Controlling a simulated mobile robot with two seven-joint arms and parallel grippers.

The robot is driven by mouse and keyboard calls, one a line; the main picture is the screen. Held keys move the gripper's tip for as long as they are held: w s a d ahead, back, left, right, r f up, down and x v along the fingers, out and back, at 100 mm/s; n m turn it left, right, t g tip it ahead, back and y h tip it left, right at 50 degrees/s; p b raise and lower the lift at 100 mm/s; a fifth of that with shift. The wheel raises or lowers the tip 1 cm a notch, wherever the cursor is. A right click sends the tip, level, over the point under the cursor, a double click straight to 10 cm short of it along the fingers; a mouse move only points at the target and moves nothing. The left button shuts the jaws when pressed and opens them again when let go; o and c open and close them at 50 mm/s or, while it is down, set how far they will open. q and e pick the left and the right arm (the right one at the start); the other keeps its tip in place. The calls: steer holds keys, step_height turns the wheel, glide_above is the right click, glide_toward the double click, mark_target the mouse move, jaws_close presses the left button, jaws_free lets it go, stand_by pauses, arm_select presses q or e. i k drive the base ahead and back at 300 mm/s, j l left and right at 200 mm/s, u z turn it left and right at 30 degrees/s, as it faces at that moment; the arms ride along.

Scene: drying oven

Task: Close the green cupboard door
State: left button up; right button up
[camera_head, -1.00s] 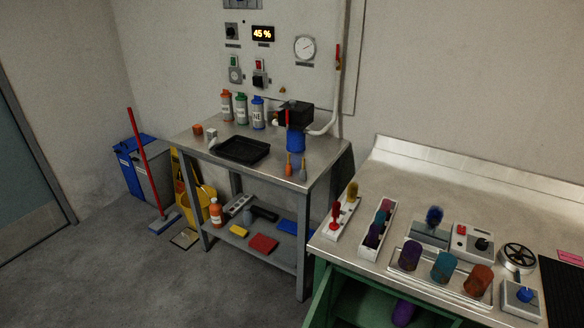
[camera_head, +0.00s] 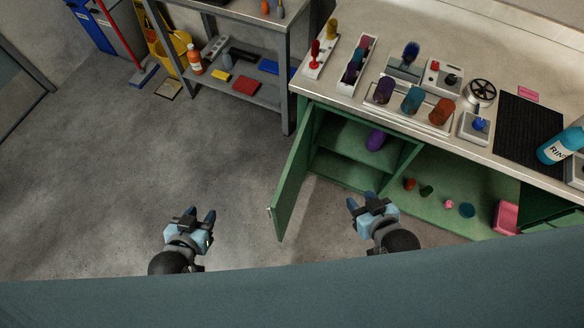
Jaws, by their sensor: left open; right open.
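The green cupboard door (camera_head: 292,180) stands open at the left end of the green cupboard (camera_head: 412,158) under the steel counter. It swings out toward me, with a small pale handle (camera_head: 269,210) near its free edge. My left gripper (camera_head: 197,215) is open and empty over the floor, left of the door and apart from it. My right gripper (camera_head: 363,199) is open and empty to the right of the door, in front of the cupboard opening, apart from the door. A purple cylinder (camera_head: 375,139) stands on the shelf inside.
The counter (camera_head: 450,60) above holds several coloured cylinders, racks, a black mat (camera_head: 528,123) and a blue bottle (camera_head: 562,146). Small coloured items and a pink block (camera_head: 506,217) lie in the cupboard's right section. A grey shelf table (camera_head: 240,90) stands at the back. The floor left of the door is clear.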

mark_target(283, 200)
steer(key=j+z, duration=0.35)
steer(key=k+j+z, duration=0.1)
steer(key=j+z, duration=0.2)
steer(key=j, duration=0.25)
steer(key=j+z, duration=0.35)
steer(key=j, duration=0.15)
steer(key=j+z, duration=0.4)
steer(key=j, duration=0.15)
steer(key=j+z, duration=0.3)
steer(key=j, duration=0.2)
steer(key=j+z, duration=0.3)
steer(key=j, duration=0.15)
steer(key=j+z, duration=0.25)
steer(key=j, duration=0.4)
steer(key=j+z, duration=0.25)
steer(key=j, duration=0.45)
steer(key=j+z, duration=0.2)
steer(key=j, duration=0.45)
steer(key=k+j+z, duration=0.25)
steer(key=j, duration=0.35)
steer(key=i+j, duration=0.05)
